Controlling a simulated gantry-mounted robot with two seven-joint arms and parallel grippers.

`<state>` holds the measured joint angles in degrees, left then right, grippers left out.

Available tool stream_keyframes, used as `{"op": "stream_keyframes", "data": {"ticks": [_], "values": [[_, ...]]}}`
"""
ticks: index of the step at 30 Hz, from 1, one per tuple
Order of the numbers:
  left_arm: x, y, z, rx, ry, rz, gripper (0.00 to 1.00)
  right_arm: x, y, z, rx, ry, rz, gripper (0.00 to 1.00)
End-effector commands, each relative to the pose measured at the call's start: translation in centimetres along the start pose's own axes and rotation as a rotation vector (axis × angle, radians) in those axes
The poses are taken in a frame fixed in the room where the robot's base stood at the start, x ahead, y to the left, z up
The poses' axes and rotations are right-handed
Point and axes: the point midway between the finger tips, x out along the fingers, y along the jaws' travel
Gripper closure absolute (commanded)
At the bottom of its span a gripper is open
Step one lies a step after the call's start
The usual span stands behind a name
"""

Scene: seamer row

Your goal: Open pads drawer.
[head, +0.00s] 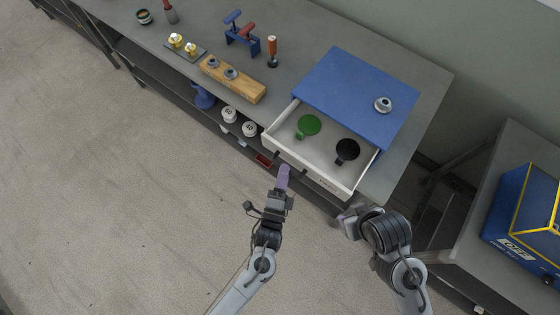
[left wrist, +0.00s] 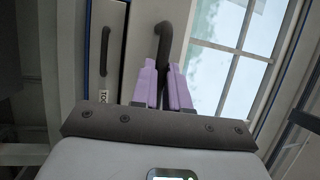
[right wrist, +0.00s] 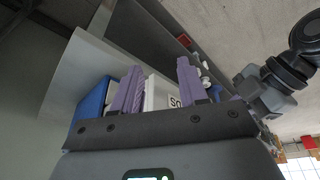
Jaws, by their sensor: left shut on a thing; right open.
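The blue cabinet (head: 345,85) stands on the bench with a white drawer (head: 318,172) pulled out toward me. In the drawer lie a green round pad (head: 309,125) and a black round pad (head: 347,149), each with a small tab. My left gripper (head: 283,177) is at the drawer front; in the left wrist view its purple fingers are shut on a dark bar handle (left wrist: 164,38). A second dark handle (left wrist: 105,50) shows beside it. My right gripper (head: 346,218) is open and empty, right of the drawer front; its open fingers show in the right wrist view (right wrist: 158,88).
A metal ring part (head: 383,104) sits on the cabinet top. Left of the cabinet are a wooden block (head: 232,79), an orange-handled tool (head: 272,50) and a blue stand (head: 243,40). Cups and a red bin (head: 264,160) are on the lower shelf. Open floor lies in front.

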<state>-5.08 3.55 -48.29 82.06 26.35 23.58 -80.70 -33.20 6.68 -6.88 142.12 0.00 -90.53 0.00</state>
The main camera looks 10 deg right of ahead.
Motion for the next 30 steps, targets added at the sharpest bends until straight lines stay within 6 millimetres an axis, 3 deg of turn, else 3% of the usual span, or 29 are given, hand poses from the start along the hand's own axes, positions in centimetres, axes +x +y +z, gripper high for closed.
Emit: {"op": "stream_keyframes", "data": {"ticks": [13, 14, 18, 30], "values": [[-0.27, -0.04, -0.08, -0.001, 0.006, -0.001, 1.0, -0.12, 0.16, 0.03, -0.007, -0.002, 0.005, 0.57], [-0.26, -0.04, -0.08, -0.001, 0.006, -0.001, 0.81, -0.12, 0.16, 0.04, -0.007, -0.002, 0.005, 0.57], [-0.26, -0.03, -0.09, -0.001, 0.006, 0.0, 0.6, -0.12, 0.15, 0.04, -0.007, -0.002, 0.005, 0.57], [-0.86, 0.04, -0.12, -0.001, 0.006, 0.001, 0.6, -0.08, -0.01, 0.02, 0.0, -0.002, 0.0, 0.57]]}}
